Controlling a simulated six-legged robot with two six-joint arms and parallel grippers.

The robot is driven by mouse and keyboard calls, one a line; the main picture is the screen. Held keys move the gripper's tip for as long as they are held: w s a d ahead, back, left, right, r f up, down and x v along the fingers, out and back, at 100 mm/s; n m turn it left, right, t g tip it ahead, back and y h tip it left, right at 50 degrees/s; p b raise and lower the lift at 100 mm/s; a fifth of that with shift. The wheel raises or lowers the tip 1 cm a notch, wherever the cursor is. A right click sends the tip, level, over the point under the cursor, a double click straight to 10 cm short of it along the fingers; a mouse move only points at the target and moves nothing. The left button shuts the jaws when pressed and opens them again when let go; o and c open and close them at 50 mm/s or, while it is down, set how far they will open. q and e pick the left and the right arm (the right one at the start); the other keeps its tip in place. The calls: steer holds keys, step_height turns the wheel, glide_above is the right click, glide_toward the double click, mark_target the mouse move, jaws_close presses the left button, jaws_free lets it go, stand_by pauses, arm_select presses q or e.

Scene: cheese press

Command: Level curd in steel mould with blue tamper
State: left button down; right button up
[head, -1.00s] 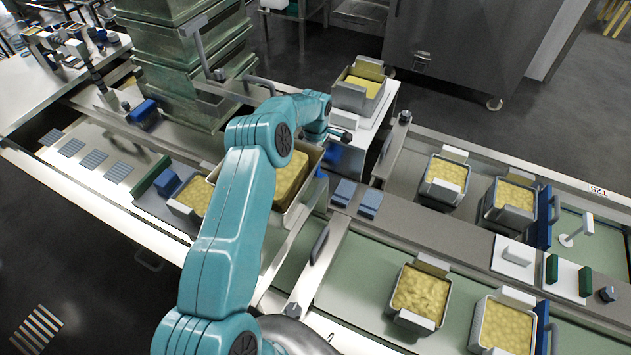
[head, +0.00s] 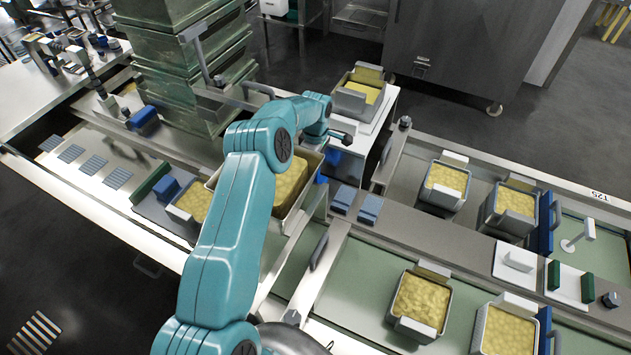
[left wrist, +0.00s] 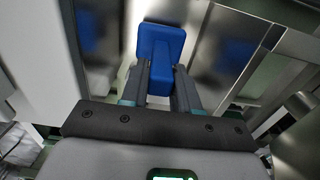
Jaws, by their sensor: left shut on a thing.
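My left gripper (left wrist: 160,75) is shut on a blue tamper (left wrist: 161,44) in the left wrist view; its block sticks out beyond the fingertips. In the head view my left arm reaches in over the large tray, and its wrist hides most of the gripper. A blue patch (head: 331,157) shows just below the wrist; I cannot tell if it is the tamper. Several steel moulds hold yellow curd: one on the white stand (head: 360,93), two on the right (head: 463,196) (head: 490,222), two in front (head: 391,308) (head: 480,328). My right gripper is not in view.
A large tray of curd (head: 319,163) lies partly behind my arm. Tall green crates (head: 185,55) stand behind it. Two blue-grey blocks (head: 370,207) sit on the steel ledge. Green belt (head: 355,275) left of the front moulds is clear.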

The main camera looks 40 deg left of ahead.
arm_select(q)
steer(key=shift+r, duration=0.6)
